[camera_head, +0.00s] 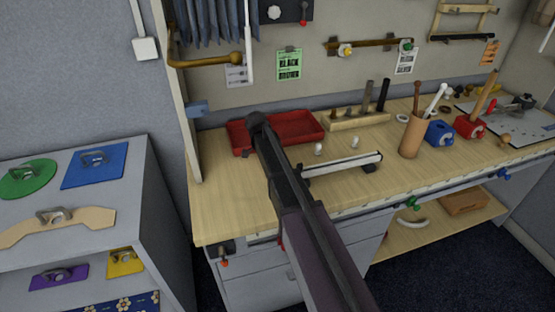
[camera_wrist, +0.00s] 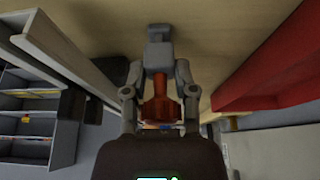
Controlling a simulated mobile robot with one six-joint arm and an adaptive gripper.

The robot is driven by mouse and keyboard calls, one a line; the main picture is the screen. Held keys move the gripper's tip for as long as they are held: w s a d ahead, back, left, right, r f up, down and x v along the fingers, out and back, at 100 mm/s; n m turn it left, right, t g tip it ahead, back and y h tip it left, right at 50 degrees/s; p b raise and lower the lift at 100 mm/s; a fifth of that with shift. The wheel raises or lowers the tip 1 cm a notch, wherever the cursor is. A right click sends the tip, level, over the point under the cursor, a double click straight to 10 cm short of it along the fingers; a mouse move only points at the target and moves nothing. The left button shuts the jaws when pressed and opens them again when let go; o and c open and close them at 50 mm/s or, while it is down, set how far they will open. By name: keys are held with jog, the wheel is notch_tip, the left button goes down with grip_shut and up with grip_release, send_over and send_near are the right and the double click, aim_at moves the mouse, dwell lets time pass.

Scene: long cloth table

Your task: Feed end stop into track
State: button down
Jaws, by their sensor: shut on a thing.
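The white track (camera_head: 342,165) lies on the wooden bench, with a dark block at its right end. It runs along the upper left of the wrist view (camera_wrist: 62,50). My gripper (camera_wrist: 159,72) is shut on a small grey block with a narrower knob, which I take to be the end stop (camera_wrist: 159,54). The stop is between the fingertips, to the right of the track and apart from it in the picture. I cannot tell its height above the bench. In the head view my arm hides the fingers and the stop.
A red tray (camera_head: 302,128) lies behind the track and fills the right of the wrist view (camera_wrist: 275,75). Two small white knobs (camera_head: 319,149) stand behind the track. A wooden cup (camera_head: 411,137) with tools stands to the right. The bench's front left is clear.

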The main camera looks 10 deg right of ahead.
jog(key=shift+r, duration=0.15)
dwell(0.5)
jog(key=shift+r+p, duration=3.4)
jog(key=shift+p, duration=0.15)
jog(key=shift+d, duration=0.2)
